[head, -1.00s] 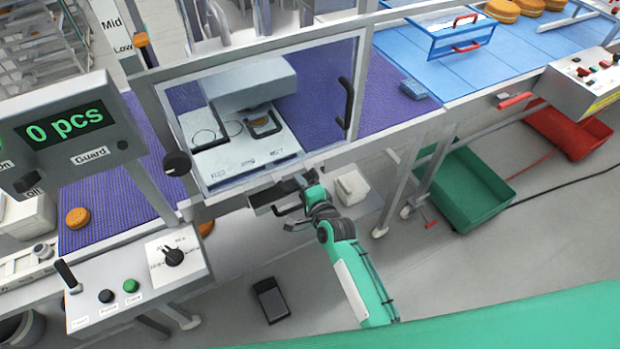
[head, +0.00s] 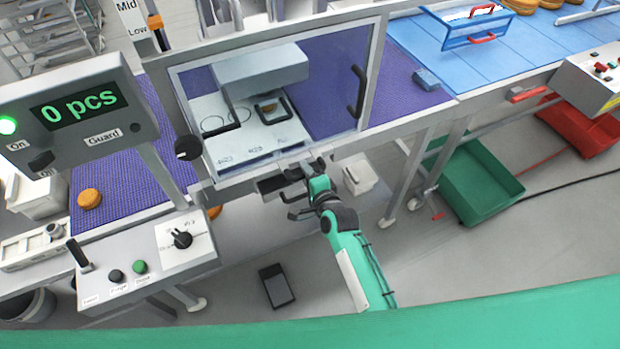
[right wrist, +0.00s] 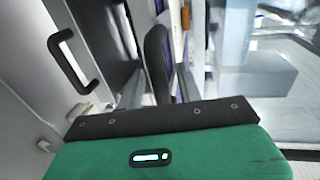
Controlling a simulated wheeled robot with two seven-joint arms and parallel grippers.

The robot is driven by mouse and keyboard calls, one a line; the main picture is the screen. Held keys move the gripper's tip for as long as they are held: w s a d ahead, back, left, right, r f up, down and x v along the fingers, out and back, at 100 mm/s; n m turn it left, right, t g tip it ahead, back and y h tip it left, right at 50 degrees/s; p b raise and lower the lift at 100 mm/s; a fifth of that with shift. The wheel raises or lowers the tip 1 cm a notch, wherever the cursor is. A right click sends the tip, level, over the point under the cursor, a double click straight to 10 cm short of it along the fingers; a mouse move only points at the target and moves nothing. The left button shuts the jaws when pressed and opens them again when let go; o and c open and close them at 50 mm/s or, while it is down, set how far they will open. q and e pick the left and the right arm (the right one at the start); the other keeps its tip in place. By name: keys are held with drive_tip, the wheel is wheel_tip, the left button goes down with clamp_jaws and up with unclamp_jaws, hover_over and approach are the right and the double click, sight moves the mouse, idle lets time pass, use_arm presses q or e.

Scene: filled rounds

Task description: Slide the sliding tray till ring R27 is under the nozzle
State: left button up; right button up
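The sliding tray (head: 243,154) is a pale plate inside the framed enclosure, with small labels along its front edge; they are too blurred to read surely. It carries a thin ring outline at left and a black ring-like holder with a brown round (head: 268,107) at right. The grey box-shaped head (head: 260,68) hangs over the tray's back; the nozzle's tip is hidden. My left gripper is not in view.
The clear guard has a black handle (head: 357,91) at right. A control panel (head: 150,255) stands front left, below a display reading 0 pcs (head: 78,105). A green crate (head: 480,180) and a red crate (head: 580,130) lie on the floor at right. A dark flat object (head: 276,286) lies on open floor.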

drive_tip(key=b+v, duration=0.3)
drive_tip(key=v, duration=1)
drive_tip(key=shift+s, duration=0.4)
drive_tip(key=s+d+f+n+g+h, duration=0.1)
drive_tip(key=s+d+f+n+g, duration=0.2)
drive_tip(key=f, duration=0.9)
drive_tip(key=s+f+n+g+h, duration=0.1)
drive_tip(key=s+f+n+g, duration=0.15)
drive_tip(key=s+f, duration=0.65)
drive_tip(key=s+d+f+n+g+h, duration=0.1)
drive_tip(key=d+f+n+g, duration=0.15)
drive_tip(key=f, duration=1.25)
drive_tip(key=s+d+f+n+g, duration=0.2)
drive_tip(key=s+d+f, duration=0.2)
drive_tip(key=s, duration=0.5)
drive_tip(key=s+d+f+n+g+h, duration=0.1)
drive_tip(key=s+d+f+n, duration=0.2)
drive_tip(key=s+f, duration=0.4)
drive_tip(key=s+d+f+n+g+h, duration=0.1)
drive_tip(key=s+d+f, duration=0.4)
drive_tip(key=s, duration=0.6)
drive_tip(key=shift+d+f+n+g, duration=0.3)
drive_tip(key=shift+f+n+g, duration=0.5)
drive_tip(key=shift+n, duration=0.4)
drive_tip(key=shift+a, duration=0.1)
